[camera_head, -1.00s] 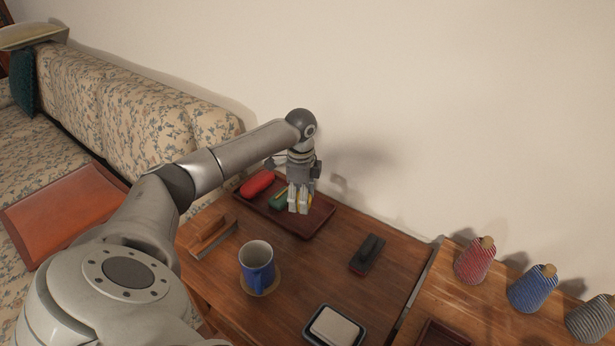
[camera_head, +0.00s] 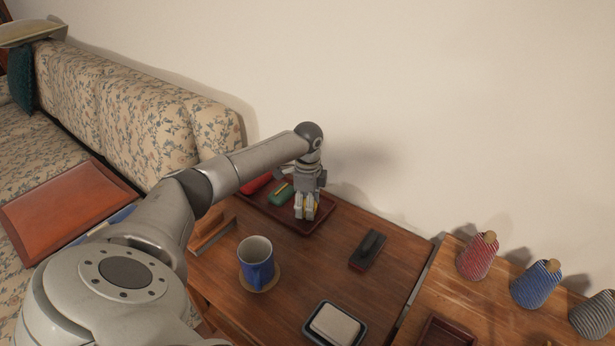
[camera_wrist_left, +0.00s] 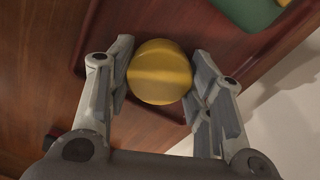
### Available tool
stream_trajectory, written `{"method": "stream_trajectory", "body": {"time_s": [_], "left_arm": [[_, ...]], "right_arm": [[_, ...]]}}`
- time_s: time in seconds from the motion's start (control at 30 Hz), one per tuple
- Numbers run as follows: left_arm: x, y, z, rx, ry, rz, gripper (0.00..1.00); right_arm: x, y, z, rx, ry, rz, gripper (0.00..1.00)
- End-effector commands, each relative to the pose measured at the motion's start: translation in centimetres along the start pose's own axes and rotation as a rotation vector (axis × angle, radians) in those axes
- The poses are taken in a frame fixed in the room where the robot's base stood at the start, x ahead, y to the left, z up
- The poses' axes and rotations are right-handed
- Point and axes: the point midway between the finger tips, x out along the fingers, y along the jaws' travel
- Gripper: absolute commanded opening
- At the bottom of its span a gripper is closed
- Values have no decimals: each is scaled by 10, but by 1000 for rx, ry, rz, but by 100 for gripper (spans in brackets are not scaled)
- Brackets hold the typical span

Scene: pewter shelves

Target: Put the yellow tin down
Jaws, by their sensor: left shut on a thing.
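The yellow tin (camera_wrist_left: 160,75) is round and sits between the fingers of my left gripper (camera_wrist_left: 162,85) in the left wrist view. The gripper is shut on it. In the head view my left gripper (camera_head: 306,214) points down over the right part of the dark red tray (camera_head: 317,226), and its fingers hide most of the tin. I cannot tell whether the tin touches the tray floor. My right gripper is not in view.
A green object (camera_head: 281,194) and a red object (camera_head: 257,182) lie in the tray left of the gripper. A blue mug (camera_head: 256,263) stands on a coaster in front. A dark block-like tool (camera_head: 368,251) lies to the right. A soap dish (camera_head: 335,325) is near the front.

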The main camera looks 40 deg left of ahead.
Motion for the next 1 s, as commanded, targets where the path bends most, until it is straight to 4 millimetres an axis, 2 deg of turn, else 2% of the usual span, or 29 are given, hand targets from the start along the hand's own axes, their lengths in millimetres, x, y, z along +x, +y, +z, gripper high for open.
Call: {"method": "stream_trajectory", "body": {"time_s": [0.03,0.2,0.57,0.67,1.0], "left_arm": [[1,0,0,0,0,1,49],[1,0,0,0,0,1,69],[-1,0,0,0,0,-1,69],[-10,0,0,0,1,-1,69],[-72,-1,0,0,2,-3,69]], "right_arm": [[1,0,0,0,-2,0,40],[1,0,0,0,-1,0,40],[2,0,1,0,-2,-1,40],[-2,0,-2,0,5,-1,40],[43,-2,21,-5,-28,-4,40]]}}
